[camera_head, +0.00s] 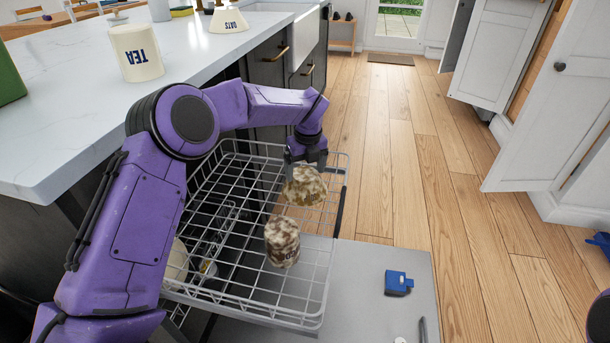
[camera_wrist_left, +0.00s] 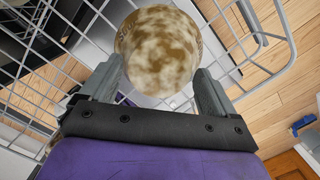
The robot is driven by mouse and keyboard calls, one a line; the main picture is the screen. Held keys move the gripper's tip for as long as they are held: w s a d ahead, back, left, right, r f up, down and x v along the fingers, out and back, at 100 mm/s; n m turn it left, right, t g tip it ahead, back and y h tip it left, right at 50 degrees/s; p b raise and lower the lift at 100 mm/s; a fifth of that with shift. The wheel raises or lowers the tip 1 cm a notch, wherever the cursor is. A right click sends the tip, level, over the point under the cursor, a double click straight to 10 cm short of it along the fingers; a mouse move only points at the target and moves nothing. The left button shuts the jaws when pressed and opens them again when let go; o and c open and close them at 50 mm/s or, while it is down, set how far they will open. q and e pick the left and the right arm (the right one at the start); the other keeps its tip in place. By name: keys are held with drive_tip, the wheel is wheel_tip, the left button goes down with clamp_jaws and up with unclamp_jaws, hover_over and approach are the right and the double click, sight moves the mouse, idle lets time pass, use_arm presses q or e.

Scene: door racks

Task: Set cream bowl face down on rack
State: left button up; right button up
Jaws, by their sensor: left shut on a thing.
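The cream bowl (camera_head: 304,188), mottled with brown, is at the far right part of the upper wire rack (camera_head: 318,300). My left gripper (camera_head: 304,162) comes down on it from above and is shut on it. In the left wrist view the bowl (camera_wrist_left: 158,50) sits between the two fingers of the left gripper (camera_wrist_left: 160,78), with rack wires around and below it. I cannot tell clearly whether it touches the wires or which way its opening faces. My right gripper is not in view.
A brown-mottled cup (camera_head: 282,243) with lettering stands on the rack near the bowl. The open door (camera_head: 375,270) holds a blue object (camera_head: 398,283). A TEA canister (camera_head: 136,52) stands on the counter (camera_head: 60,130).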

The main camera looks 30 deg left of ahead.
sight(307, 177)
use_arm(q)
drive_tip(key=shift+f, duration=0.3)
drive_tip(key=shift+c, duration=0.5)
drive_tip(key=shift+f, duration=0.15)
drive_tip(key=o, duration=1.1)
drive_tip(key=shift+r+p, duration=0.35)
wheel_tip(307, 177, up, 12)
drive_tip(key=d+p, duration=0.1)
drive_tip(key=p, duration=0.1)
drive_tip(key=shift+s+f, duration=0.15)
drive_tip(key=shift+s, duration=0.3)
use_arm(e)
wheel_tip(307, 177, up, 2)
